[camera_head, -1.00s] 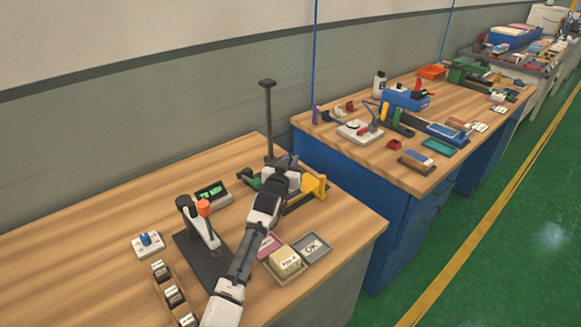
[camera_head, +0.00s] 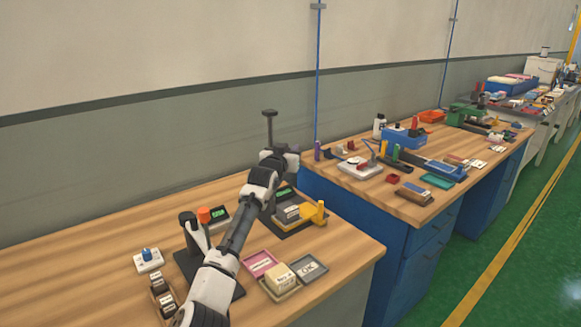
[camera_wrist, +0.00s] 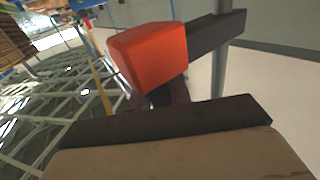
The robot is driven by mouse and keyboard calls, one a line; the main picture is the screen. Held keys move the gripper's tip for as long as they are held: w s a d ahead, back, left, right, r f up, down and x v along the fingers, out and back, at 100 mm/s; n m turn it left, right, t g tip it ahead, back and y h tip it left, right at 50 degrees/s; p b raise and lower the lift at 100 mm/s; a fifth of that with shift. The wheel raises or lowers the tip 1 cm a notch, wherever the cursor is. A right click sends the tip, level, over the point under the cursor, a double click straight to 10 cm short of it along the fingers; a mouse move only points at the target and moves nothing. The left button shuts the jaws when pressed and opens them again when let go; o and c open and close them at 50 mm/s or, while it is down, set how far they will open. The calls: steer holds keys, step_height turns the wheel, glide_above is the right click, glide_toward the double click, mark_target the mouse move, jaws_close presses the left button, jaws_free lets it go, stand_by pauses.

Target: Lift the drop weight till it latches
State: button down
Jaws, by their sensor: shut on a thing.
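The drop-weight stand has a dark upright post (camera_head: 270,132) with a flat cap, rising from a dark base (camera_head: 312,226) on the near bench. My gripper (camera_head: 282,160) is high beside the post, a little below its cap, and hides the weight in the head view. In the wrist view, an orange-red block (camera_wrist: 150,55) sits right ahead of my gripper, with a dark bar (camera_wrist: 217,33) behind it and a grey post (camera_wrist: 218,75) beside it. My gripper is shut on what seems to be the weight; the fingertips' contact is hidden. The latch cannot be made out.
A grey block (camera_head: 289,212) and a yellow part (camera_head: 314,212) are on the stand's base. Left of my arm are an orange-topped device (camera_head: 204,215) and a blue-knobbed box (camera_head: 147,259). Small trays (camera_head: 309,267) lie to the right. A second crowded bench stands behind right.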

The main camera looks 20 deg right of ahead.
step_height(320, 180, up, 8)
steer(key=p, duration=0.1)
steer(key=shift+f+p, duration=0.15)
steer(key=shift+p, duration=0.25)
steer(key=c, duration=1.4)
jaws_free()
steer(key=shift+o, duration=0.5)
steer(key=shift+f, duration=0.2)
steer(key=shift+s+a+f+b, duration=0.15)
steer(key=shift+s+a+b, duration=0.15)
steer(key=shift+s, duration=0.15)
steer(key=b+v, duration=0.4)
steer(key=v, duration=0.8)
steer(key=shift+s+a, duration=0.2)
steer(key=shift+s, duration=0.05)
